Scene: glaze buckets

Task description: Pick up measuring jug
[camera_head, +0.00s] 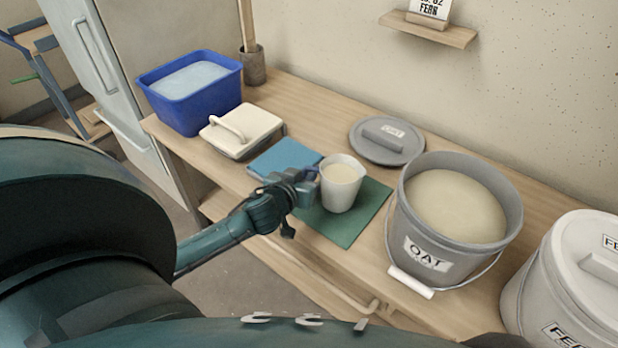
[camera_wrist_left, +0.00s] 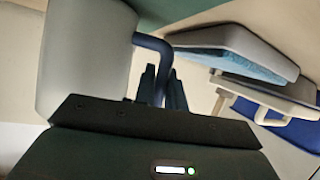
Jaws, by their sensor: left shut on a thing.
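The measuring jug (camera_head: 342,187) is a white cup-shaped vessel with pale contents and a blue handle. It stands upright at the green mat (camera_head: 352,226) on the bench; whether it touches the mat is hard to tell. My left gripper (camera_head: 309,180) reaches it from the left and is shut on the blue handle. In the left wrist view the jug (camera_wrist_left: 85,60) fills the left side, and its handle (camera_wrist_left: 152,44) passes between the fingers (camera_wrist_left: 162,88). My right gripper is not in view.
A grey OAT bucket (camera_head: 421,258) with pale glaze stands right of the jug, its grey lid (camera_head: 387,141) behind. A blue cloth or sponge (camera_head: 284,157), a lidded white container (camera_head: 243,129) and a blue tub (camera_head: 190,92) are left. A white FERN bucket (camera_head: 560,280) is far right.

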